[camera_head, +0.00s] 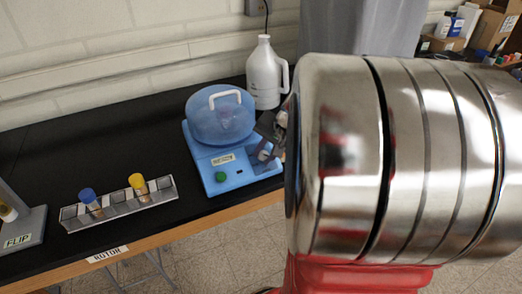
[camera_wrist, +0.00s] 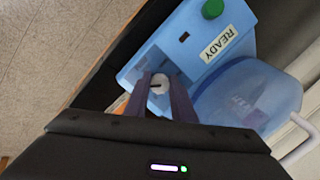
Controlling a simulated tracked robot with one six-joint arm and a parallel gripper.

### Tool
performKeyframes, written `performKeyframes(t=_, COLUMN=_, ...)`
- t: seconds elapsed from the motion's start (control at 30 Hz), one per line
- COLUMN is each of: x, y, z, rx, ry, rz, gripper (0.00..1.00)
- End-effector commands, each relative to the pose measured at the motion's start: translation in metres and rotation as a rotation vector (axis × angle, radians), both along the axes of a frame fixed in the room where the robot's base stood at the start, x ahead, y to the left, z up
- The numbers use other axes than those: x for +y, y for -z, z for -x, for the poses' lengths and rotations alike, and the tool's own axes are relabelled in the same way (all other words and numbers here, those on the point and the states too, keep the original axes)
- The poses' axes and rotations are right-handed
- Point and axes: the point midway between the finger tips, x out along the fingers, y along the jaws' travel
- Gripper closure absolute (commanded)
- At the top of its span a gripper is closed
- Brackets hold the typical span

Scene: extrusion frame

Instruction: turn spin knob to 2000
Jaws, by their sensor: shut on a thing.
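A blue centrifuge-like machine (camera_head: 228,182) with a translucent blue domed lid (camera_head: 220,116) stands on the black bench. The lid is down and has a white handle. The machine's front has a green button (camera_head: 220,177) and a label, which reads READY in the wrist view. The pale spin knob (camera_wrist: 159,84) is at the front corner, with a dark line across its face. My gripper (camera_wrist: 160,88) is shut on the knob, one finger on each side. In the head view my gripper (camera_head: 269,150) is partly hidden behind my arm. I cannot read any speed setting.
A white jug (camera_head: 265,75) stands behind the machine. A grey rack (camera_head: 118,205) with a blue-capped and a yellow-capped tube is to its left, near the bench's front edge. A FLIP-labelled stand (camera_head: 20,232) is at far left. The black bench between is clear.

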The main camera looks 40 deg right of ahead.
Motion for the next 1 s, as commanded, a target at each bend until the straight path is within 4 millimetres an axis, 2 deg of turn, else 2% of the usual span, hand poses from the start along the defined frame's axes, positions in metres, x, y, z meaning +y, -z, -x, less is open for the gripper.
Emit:
performKeyframes(t=0.03, x=-0.0051, y=-0.0011, z=0.0014, rx=-0.008, ry=0.045, rz=-0.012, gripper=1.00)
performKeyframes(t=0.6, x=-0.0046, y=0.0012, z=0.0036, rx=-0.088, ry=0.495, rz=-0.293, gripper=1.00)
performKeyframes(t=1.0, x=-0.0034, y=0.0026, z=0.0043, rx=-0.125, ry=0.707, rz=-0.426, gripper=1.00)
